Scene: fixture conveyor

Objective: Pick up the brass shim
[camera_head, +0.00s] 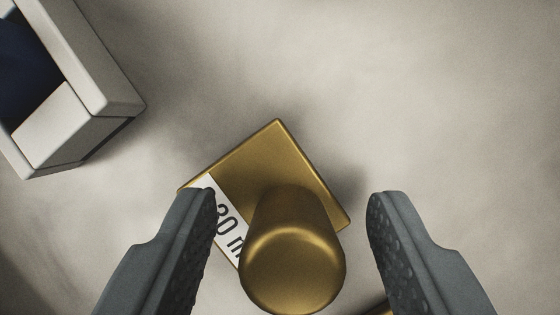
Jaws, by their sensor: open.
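The brass shim (272,150) is a square brass plate with a rounded brass knob (293,262) standing up from it. It lies turned on the pale surface at the lower middle. A white label (229,225) on its left side reads "30 m", and the rest of the label is hidden behind the knob. My gripper (291,205) is open, with one dark grey finger on each side of the knob. Gaps show between the knob and both fingers. The left finger overlaps the plate's left corner in the picture; I cannot tell whether they touch.
A pale open-topped box (120,93) with a dark blue inside stands at the upper left. The pale surface at the top and right is clear.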

